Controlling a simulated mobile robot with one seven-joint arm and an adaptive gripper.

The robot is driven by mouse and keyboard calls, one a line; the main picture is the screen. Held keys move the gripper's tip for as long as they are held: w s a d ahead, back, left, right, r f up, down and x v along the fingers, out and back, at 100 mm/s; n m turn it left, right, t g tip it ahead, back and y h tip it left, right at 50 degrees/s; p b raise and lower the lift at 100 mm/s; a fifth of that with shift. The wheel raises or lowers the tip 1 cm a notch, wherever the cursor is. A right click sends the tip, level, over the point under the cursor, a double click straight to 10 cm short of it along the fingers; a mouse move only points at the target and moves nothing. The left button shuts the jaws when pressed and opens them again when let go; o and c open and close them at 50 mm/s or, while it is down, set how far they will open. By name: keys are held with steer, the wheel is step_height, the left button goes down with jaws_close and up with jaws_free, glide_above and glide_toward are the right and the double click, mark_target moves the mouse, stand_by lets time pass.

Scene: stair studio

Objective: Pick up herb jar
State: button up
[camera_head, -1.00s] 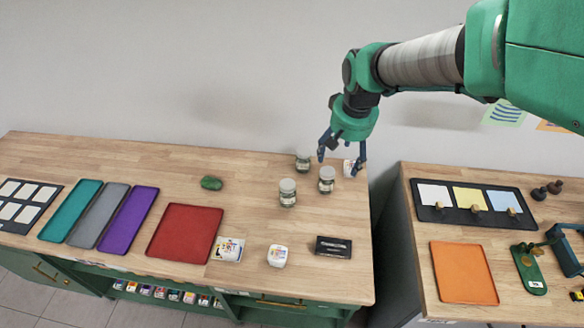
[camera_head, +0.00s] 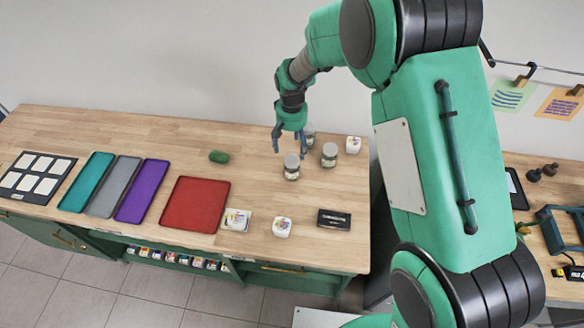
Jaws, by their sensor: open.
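Three small glass jars with pale lids stand at the right of the wooden counter. Any of them may be the herb jar, as their labels are too small to read. The front jar (camera_head: 291,172) is nearest my gripper, a second jar (camera_head: 329,156) stands to its right, and a third jar (camera_head: 310,130) stands behind, partly hidden by my gripper.
A white labelled box (camera_head: 353,144) stands right of the jars. A white tub (camera_head: 282,227), a white packet (camera_head: 236,219) and a black box (camera_head: 334,219) lie in front. A red tray (camera_head: 195,204) and green object (camera_head: 219,157) are left. My arm covers much of the right counter.

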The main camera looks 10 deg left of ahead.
mark_target(291, 159)
steer(key=shift+a+f, duration=0.1)
steer(key=shift+f, duration=0.1)
steer(key=shift+f, duration=0.15)
steer(key=shift+f, duration=4.15)
steer(key=shift+f, duration=0.1)
steer(key=shift+f+b, duration=0.4)
steer(key=shift+f, duration=2.1)
steer(key=c, duration=1.5)
